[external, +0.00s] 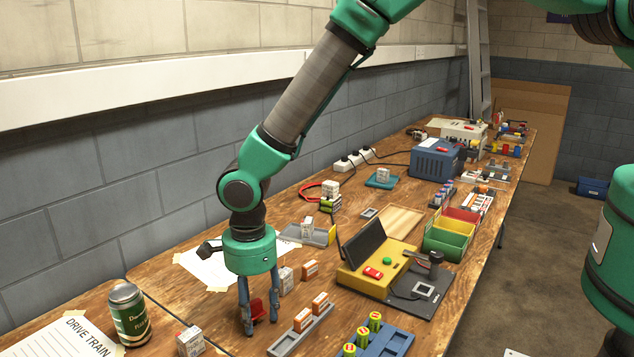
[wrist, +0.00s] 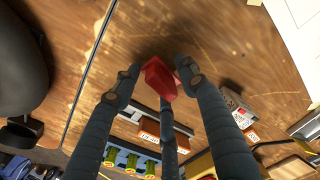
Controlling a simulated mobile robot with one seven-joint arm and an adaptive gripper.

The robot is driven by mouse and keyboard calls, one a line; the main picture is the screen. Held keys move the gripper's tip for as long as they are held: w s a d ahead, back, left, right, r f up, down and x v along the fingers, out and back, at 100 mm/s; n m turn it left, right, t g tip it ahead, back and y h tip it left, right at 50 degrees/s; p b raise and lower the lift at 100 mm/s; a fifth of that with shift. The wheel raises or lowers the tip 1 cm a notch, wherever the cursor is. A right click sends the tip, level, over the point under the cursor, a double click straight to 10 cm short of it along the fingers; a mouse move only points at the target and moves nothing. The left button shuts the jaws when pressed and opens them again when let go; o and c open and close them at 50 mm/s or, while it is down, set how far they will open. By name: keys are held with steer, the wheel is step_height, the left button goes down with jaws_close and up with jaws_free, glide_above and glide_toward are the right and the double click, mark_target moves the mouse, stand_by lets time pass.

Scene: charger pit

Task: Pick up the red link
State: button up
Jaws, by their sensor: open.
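The red link (external: 257,309) is a small red block low over the wooden table, between the fingers of my gripper (external: 260,318). In the wrist view the red link (wrist: 158,78) sits among the three dark fingertips of my gripper (wrist: 157,74). My gripper points down and is open around it, with gaps beside the two side fingers. The third finger passes just below the link in the picture; I cannot tell whether it touches. The link's underside is hidden.
Close by are a small white box (external: 286,280), orange-and-white boxes on a grey tray (external: 290,341), and a blue tray (external: 399,341) with green cells. A green can (external: 129,314) and another white box (external: 190,341) stand left. A yellow-based device (external: 365,282) stands right.

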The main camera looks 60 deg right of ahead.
mark_target(255, 303)
steer(key=shift+c, duration=0.5)
jaws_close()
steer(key=shift+r, duration=5)
